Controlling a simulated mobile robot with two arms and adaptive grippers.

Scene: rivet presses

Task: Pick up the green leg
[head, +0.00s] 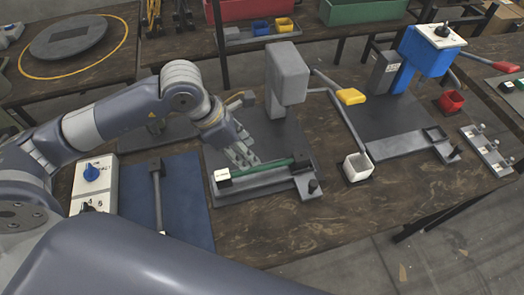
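The green leg (268,167) is a thin green rod with dark end pieces. It lies along a grey fixture on the press plate, between a white labelled block (222,175) at its left and a dark block at its right. My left gripper (245,159) points down just above and behind the left half of the green leg. Whether its fingers touch the leg, and how far they are apart, is too small to tell. My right gripper is not in view.
A grey press head (287,75) with a yellow-handled lever (349,96) stands behind the leg. A blue press (428,50) stands further right. A white cup (358,167) is right of the fixture. A blue mat (184,200) with a dark rod (157,198) lies to the left.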

